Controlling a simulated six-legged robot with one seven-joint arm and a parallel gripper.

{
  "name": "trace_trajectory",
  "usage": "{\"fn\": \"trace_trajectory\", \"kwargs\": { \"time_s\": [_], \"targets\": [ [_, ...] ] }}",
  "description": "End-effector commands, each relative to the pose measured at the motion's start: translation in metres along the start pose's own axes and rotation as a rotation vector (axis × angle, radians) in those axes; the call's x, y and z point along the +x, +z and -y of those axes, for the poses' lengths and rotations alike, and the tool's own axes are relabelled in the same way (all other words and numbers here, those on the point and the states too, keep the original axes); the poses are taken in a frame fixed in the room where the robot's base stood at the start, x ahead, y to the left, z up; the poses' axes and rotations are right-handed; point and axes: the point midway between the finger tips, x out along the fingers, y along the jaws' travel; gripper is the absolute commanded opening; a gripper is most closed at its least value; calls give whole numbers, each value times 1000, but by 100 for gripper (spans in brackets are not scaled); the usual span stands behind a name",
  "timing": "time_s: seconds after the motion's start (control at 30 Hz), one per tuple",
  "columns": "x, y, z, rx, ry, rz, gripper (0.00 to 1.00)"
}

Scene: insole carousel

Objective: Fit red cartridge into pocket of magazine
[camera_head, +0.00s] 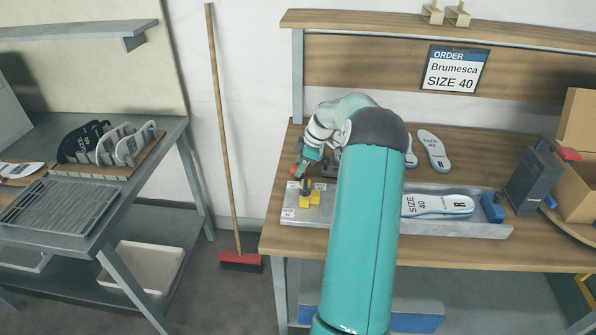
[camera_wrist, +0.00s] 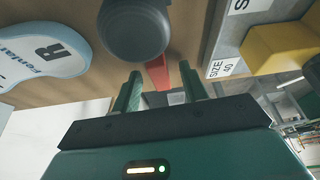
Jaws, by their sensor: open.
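My gripper (camera_wrist: 160,72) is open, with its two green fingers apart. In the wrist view a red piece (camera_wrist: 157,73), which looks like the cartridge, shows beyond and between the fingertips, partly hidden by a dark round part (camera_wrist: 135,28). I cannot tell whether the fingers touch it. I cannot tell for sure which part is the magazine, and no pocket is clearly visible.
White insoles marked size 40 (camera_head: 436,205) lie on the tray, with a blue block (camera_head: 492,207) at its right end. A dark grey device (camera_head: 534,180) and a cardboard box (camera_head: 577,190) stand at right. A rack of insoles (camera_head: 112,145) is on the left table, with a broom (camera_head: 228,150) between.

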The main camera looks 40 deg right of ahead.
Motion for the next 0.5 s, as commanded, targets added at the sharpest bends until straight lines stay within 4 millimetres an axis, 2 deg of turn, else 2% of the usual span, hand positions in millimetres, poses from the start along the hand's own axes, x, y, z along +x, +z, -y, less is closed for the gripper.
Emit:
{"fn": "trace_trajectory", "kwargs": {
  "time_s": [0.2,0.4,0.5],
  "targets": [
    [0,0,0,1,2,0,42],
    [0,0,0,1,1,0,2],
    [0,0,0,1,2,0,0]
  ]
}}
